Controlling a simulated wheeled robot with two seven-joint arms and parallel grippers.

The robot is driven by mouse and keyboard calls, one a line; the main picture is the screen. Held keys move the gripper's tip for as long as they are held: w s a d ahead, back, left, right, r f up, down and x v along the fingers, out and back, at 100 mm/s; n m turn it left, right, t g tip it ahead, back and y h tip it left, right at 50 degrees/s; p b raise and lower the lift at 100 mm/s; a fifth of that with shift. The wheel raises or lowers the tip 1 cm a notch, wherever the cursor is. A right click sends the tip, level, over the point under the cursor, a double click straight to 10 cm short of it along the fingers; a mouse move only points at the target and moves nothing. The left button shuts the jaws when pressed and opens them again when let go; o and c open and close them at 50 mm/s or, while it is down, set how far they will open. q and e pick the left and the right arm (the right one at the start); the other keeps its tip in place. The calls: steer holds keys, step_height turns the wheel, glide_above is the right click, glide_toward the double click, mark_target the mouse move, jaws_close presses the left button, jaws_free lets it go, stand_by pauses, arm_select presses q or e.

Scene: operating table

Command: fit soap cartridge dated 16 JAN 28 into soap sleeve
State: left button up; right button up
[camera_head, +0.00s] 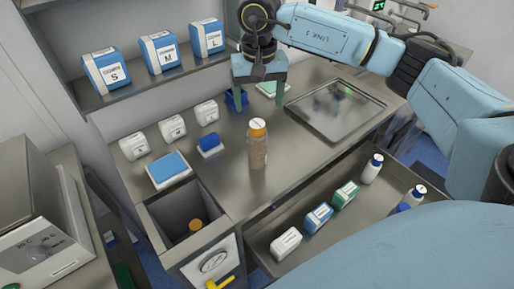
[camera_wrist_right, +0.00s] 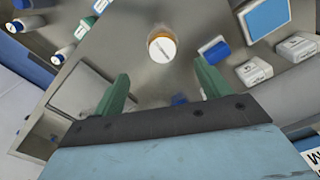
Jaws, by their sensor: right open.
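No date can be read at this size, so I cannot tell which item is the 16 JAN 28 cartridge. Three small white labelled packs stand in a row on the counter: near (camera_head: 133,146), middle (camera_head: 172,127) and far (camera_head: 206,112). A small blue holder with a white lower part (camera_head: 209,143) is beside them; I cannot tell whether it is the soap sleeve. My right gripper (camera_head: 259,97) is open and empty above the back of the counter, beyond the orange-capped bottle; it also shows in the right wrist view (camera_wrist_right: 163,88). My left gripper is out of view.
An orange-capped bottle (camera_head: 258,152) stands mid-counter. A blue bin (camera_head: 236,101) is under my right gripper. A metal tray (camera_head: 310,112) lies right. The open drawer (camera_head: 262,246) holds packs and bottles. A waste bin (camera_head: 162,216) is front left; glove boxes (camera_head: 159,53) are shelved above.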

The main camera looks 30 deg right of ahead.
mark_target(259, 121)
step_height(259, 121, down, 6)
steer(key=shift+f, duration=0.1)
steer(key=f, duration=0.1)
steer(key=f+p, duration=0.1)
steer(key=a+f, duration=0.1)
steer(key=f, duration=0.1)
steer(key=shift+s, duration=0.35)
steer(key=shift+f+p, duration=0.3)
steer(key=shift+f, duration=0.3)
steer(key=shift+w, duration=0.1)
steer(key=c, duration=1.4)
